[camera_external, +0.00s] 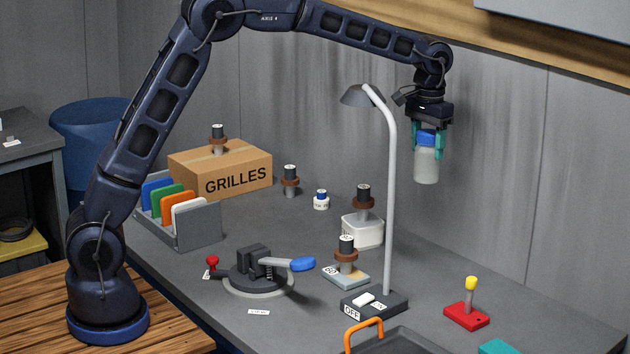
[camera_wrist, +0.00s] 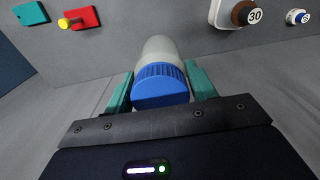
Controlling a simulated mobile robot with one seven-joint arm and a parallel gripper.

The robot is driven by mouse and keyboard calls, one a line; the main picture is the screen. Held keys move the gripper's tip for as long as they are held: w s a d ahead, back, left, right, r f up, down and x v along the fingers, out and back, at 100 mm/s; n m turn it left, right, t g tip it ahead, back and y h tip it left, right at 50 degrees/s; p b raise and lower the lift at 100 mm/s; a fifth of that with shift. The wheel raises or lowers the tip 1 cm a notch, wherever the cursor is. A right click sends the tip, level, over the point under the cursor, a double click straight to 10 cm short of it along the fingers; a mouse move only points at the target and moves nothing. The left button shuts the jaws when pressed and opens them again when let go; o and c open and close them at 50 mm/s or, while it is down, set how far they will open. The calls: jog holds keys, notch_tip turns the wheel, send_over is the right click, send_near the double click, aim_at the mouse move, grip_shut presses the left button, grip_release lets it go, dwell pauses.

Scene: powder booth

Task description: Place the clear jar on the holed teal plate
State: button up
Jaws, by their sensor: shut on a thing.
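The clear jar (camera_external: 426,167) has a whitish see-through body and a blue lid, and hangs upright in the air at the right of the external view. My gripper (camera_external: 427,152) is shut on it from above, with teal fingers either side of the lid. In the wrist view the jar's blue lid (camera_wrist: 161,86) sits between the fingers. A teal plate (camera_external: 499,347) lies on the bench at the bottom right, partly cut off by the frame edge. It also shows in the wrist view's top left corner (camera_wrist: 30,13).
A tall grey lamp (camera_external: 390,210) stands left of the jar. A red block with a yellow-topped peg (camera_external: 466,315) is near the teal plate.

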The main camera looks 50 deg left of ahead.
jog(key=s+d+f, duration=0.1)
jog(key=s+d, duration=0.4)
jog(key=d, duration=0.8)
jog(key=s+d, duration=0.5)
jog(key=d, duration=0.8)
jog(key=s+d+f, duration=0.1)
jog(key=s+d, duration=0.4)
jog(key=d, duration=0.8)
jog(key=f, duration=1.9)
jog(key=shift+w+d+f, duration=0.15)
jog(key=shift+w+f, duration=0.1)
jog(key=shift+f, duration=0.1)
jog(key=shift+f, duration=0.1)
jog(key=o, duration=1.5)
notch_tip(320, 180, up, 12)
jog(key=shift+r, duration=0.1)
